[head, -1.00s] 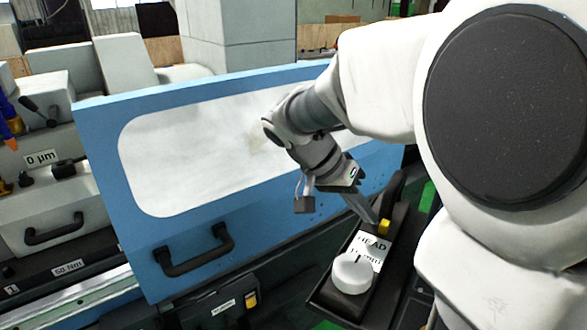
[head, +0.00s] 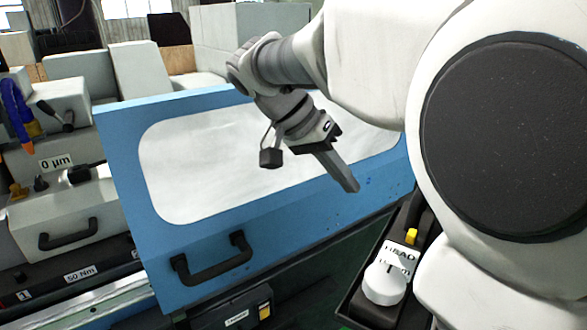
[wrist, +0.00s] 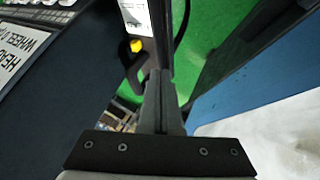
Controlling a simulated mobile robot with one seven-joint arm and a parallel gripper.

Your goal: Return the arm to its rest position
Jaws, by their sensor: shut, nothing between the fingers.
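My gripper (head: 352,188) is in front of the blue door (head: 290,222), apart from the control box and pointing down to the right. Its fingers are shut together with nothing between them. In the wrist view the closed fingers (wrist: 164,80) point up the picture. Part of my arm hides the right end of the door.
A dark control box (head: 362,308) with a white knob (head: 385,283) and a yellow button (head: 411,236) stands below right of my gripper. The door has a black handle (head: 213,262) and a pale window (head: 200,165). Green floor (wrist: 205,30) shows in the wrist view.

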